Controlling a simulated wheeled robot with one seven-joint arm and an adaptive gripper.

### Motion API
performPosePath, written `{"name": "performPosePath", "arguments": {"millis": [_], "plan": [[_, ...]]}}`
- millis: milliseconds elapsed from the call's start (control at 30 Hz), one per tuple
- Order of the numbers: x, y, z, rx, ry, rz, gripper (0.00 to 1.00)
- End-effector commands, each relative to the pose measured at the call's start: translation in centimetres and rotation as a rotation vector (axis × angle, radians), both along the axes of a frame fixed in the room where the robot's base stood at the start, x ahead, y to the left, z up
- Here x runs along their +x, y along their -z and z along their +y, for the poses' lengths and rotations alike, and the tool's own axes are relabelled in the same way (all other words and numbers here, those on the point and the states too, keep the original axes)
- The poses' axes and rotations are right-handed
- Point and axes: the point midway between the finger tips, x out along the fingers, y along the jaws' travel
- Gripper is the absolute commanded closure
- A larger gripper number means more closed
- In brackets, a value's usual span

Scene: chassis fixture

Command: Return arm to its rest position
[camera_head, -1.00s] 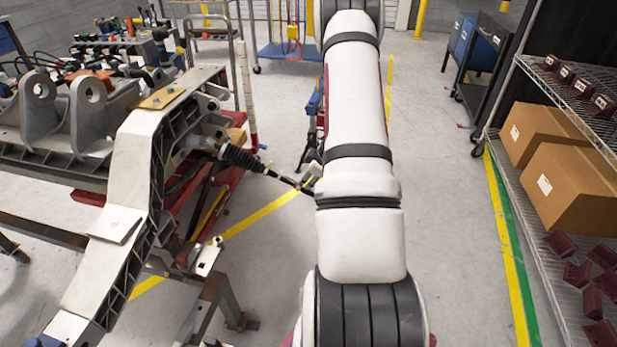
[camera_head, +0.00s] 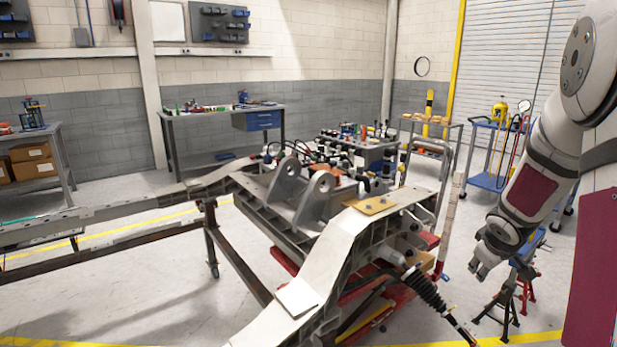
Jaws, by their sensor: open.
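My arm (camera_head: 545,180) is white with dark joint bands and a dark red panel. It hangs down along the right side of the camera_head view. My gripper (camera_head: 480,272) is at its lower left end, small in the picture, open, with nothing seen in it. It appears to the right of the grey chassis frame (camera_head: 330,245) and the black coil shock absorber (camera_head: 428,292), with a visible gap between. No touch with either shows.
Red and blue stands (camera_head: 512,290) appear just beside and below my gripper. A blue cart (camera_head: 490,180) stands behind. A parts cart (camera_head: 365,155) is behind the chassis, and a workbench (camera_head: 225,112) is at the back wall. Open floor lies at lower left.

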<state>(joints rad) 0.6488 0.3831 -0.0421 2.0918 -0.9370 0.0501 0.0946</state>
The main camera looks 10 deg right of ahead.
Motion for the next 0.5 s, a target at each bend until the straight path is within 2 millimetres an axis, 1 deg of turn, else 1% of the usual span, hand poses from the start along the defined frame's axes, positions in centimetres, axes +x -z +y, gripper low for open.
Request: {"name": "performPosePath", "arguments": {"millis": [33,67,100,167,200,267,300,367,400,467,500], "plan": [[-0.3,-2.9,1.8,-0.008,0.014,-0.011,0.59],[-0.5,-4.1,2.8,-0.008,0.026,-0.014,0.59],[-1.0,-5.8,4.1,-0.007,0.043,-0.019,0.59],[-1.8,-8.0,6.2,0.0,0.065,-0.025,0.59],[-2.5,-9.4,7.7,0.008,0.079,-0.029,0.59],[-3.6,-11.4,9.9,0.024,0.099,-0.035,0.59],[-4.5,-12.6,11.4,0.037,0.11,-0.038,0.59],[-5.9,-14.1,13.8,0.06,0.125,-0.041,0.59],[-6.9,-15.1,15.3,0.077,0.131,-0.042,0.59],[-8.6,-16.4,17.7,0.108,0.141,-0.043,0.59],[-9.8,-17.1,19.2,0.131,0.144,-0.041,0.59]]}}
